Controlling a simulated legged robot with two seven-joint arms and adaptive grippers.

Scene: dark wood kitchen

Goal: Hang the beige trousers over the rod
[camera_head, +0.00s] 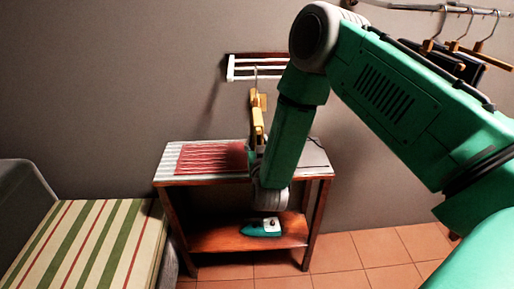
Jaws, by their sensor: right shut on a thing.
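No beige trousers can be made out in this view. My right arm reaches in from the right, bends at the elbow and comes down in front of the ironing table. My right gripper (258,148) is by the table's back edge, mostly hidden behind my wrist. It is shut on what looks like a wooden hanger (257,115), seen nearly edge-on and upright, hook (255,77) at the top. The hook overlaps the white wall rack (240,70); I cannot tell whether they touch. A metal rod (415,8) carries several hangers (478,48) at the top right. My left gripper is out of view.
The ironing table (168,170) holds a red striped cloth (208,157). A green iron (262,228) rests on its lower shelf (215,238). A bed or sofa with a striped cushion (85,240) stands at the left. Tiled floor (375,245) is clear to the right.

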